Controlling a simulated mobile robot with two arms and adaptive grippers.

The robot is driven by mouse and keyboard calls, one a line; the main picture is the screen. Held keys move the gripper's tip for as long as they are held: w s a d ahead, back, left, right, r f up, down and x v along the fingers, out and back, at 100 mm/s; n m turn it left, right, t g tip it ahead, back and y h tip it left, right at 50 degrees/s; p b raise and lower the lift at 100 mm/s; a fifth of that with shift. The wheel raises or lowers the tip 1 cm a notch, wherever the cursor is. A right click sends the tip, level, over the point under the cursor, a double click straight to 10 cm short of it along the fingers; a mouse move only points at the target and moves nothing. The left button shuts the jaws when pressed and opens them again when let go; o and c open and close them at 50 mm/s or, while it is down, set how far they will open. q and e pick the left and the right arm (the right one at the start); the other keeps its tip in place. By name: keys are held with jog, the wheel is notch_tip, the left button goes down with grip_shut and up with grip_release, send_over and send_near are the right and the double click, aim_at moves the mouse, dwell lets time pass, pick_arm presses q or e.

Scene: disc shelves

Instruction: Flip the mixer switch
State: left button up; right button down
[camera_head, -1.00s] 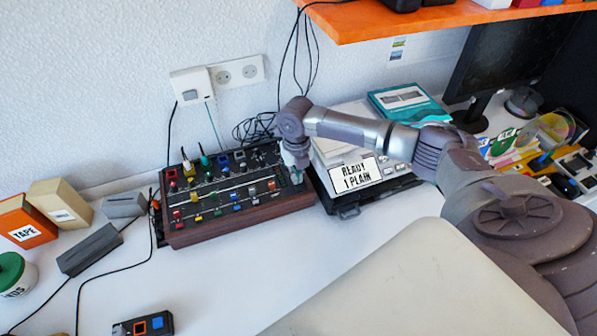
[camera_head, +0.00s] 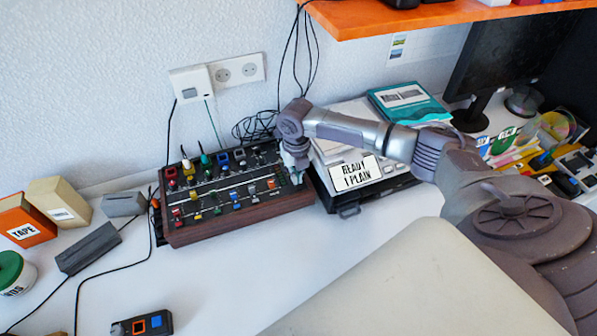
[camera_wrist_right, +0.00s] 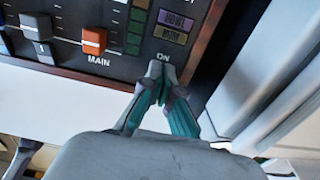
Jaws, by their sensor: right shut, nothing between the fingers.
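The mixer (camera_head: 240,212) is a dark box with wooden sides and several coloured knobs and sliders, on the white desk against the wall. My right gripper (camera_head: 297,178) is over the mixer's right end, pointing down. In the right wrist view the gripper (camera_wrist_right: 160,72) has its teal-padded fingers shut with nothing between them. Its tips are at the "ON" label of the mixer panel (camera_wrist_right: 125,68). The switch itself cannot be made out there and may be hidden behind the fingertips. An orange slider cap (camera_wrist_right: 94,40) sits above the "MAIN" label. My left gripper is not in view.
A printer-like device with a "READY 1 PLAIN" sign (camera_head: 357,172) stands close to the mixer's right side. An orange shelf (camera_head: 440,20) overhangs above right. Cables (camera_head: 258,126) lie behind the mixer.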

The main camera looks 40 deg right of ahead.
jog(key=shift+r+p, duration=0.8)
jog(key=shift+p, duration=0.15)
notch_tip(320, 180, up, 5)
jog(key=p, duration=0.4)
jog(key=shift+r+p, duration=0.1)
jog(key=shift+p, duration=0.3)
